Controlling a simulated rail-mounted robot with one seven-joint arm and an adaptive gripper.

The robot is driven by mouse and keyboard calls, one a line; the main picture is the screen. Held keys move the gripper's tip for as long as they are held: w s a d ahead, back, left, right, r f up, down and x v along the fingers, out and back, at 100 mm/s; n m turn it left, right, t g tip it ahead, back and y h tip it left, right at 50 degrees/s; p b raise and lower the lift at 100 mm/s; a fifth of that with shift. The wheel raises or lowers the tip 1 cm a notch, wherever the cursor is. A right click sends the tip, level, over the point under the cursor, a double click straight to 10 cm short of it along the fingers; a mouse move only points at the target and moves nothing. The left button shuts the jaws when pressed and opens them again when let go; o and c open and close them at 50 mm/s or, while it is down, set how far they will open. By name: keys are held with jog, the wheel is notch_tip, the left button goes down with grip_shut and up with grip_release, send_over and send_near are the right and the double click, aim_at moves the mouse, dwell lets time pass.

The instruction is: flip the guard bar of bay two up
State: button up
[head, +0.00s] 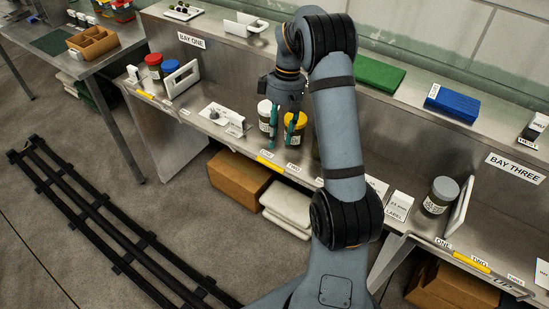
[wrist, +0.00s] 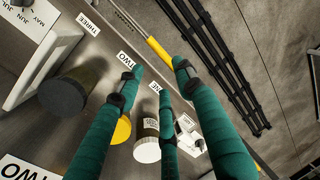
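A thin bar (wrist: 160,52) with a yellow middle section runs along the front edge of bay two in the wrist view; it appears to be the guard bar. In the head view its yellow section (head: 268,163) lies low along the shelf front, left of my arm. My gripper (head: 280,140) points down over bay two, beside the white-lidded and yellow-lidded jars. In the wrist view its teal fingers (wrist: 157,77) are spread, with nothing held. My arm hides the right part of bay two in the head view.
A white-lidded jar (head: 264,112) and yellow-lidded jar (head: 295,125) stand close to the fingers. A dark-lidded jar (wrist: 72,92) and white upright frame (wrist: 42,62) show in the wrist view. Boxes (head: 238,178) lie below; floor rails (head: 110,220) run in front.

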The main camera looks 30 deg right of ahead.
notch_tip(320, 180, down, 9)
jog(key=a, duration=0.1)
jog(key=shift+s+a+p, duration=0.3)
jog(key=shift+s, duration=0.15)
grip_shut()
dwell(0.3)
jog(key=shift+r, duration=0.1)
dwell(0.3)
